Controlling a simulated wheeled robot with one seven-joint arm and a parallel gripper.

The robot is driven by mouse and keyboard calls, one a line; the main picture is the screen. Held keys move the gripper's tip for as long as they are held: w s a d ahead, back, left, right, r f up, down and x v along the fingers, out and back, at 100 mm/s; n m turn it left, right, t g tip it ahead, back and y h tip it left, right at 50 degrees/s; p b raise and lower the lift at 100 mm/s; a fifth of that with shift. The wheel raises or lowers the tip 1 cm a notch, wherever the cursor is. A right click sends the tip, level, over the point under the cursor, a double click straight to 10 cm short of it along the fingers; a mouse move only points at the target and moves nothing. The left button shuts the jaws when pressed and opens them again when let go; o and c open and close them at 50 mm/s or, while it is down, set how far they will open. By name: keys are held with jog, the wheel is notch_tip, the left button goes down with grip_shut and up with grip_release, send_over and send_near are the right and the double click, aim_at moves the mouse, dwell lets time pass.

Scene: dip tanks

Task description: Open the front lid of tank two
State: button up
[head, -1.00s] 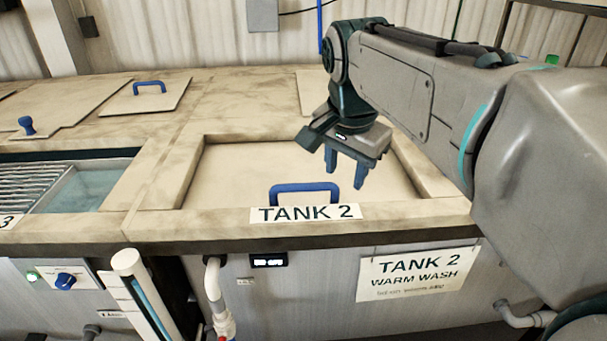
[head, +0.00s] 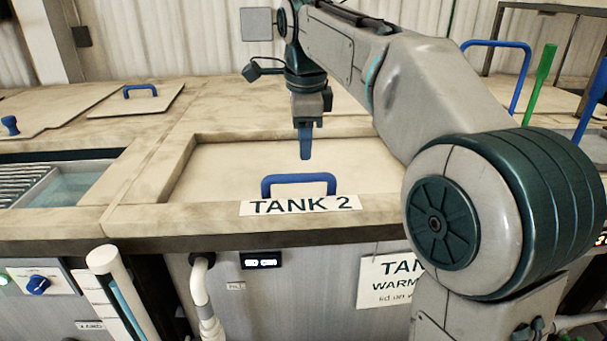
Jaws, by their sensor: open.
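The front lid of tank two (head: 230,170) is a flat beige panel lying closed in a recess of the tank top. Its blue bar handle (head: 299,180) stands near the front edge, just behind the label "TANK 2" (head: 299,205). My gripper (head: 306,157) points down above the lid, in line with the right part of the handle in the picture. Its blue fingers are seen edge-on, one hiding the other, and hold nothing. The fingertips appear apart from the handle, higher and a little behind it. My arm hides the right part of the lid.
To the left is an open tank with water (head: 85,178) and a metal rack (head: 22,180). A lid with a blue handle (head: 140,90) lies behind it. Blue and green upright handles (head: 540,83) stand at the right. A white pipe (head: 200,285) runs down the front.

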aim_at(304, 175)
jog(key=f, duration=0.2)
jog(key=w+f, duration=0.1)
jog(key=f, duration=0.2)
jog(key=f+b, duration=0.1)
jog(key=f, duration=0.2)
jog(key=shift+w, duration=0.3)
jog(key=shift+c, duration=0.3)
grip_shut()
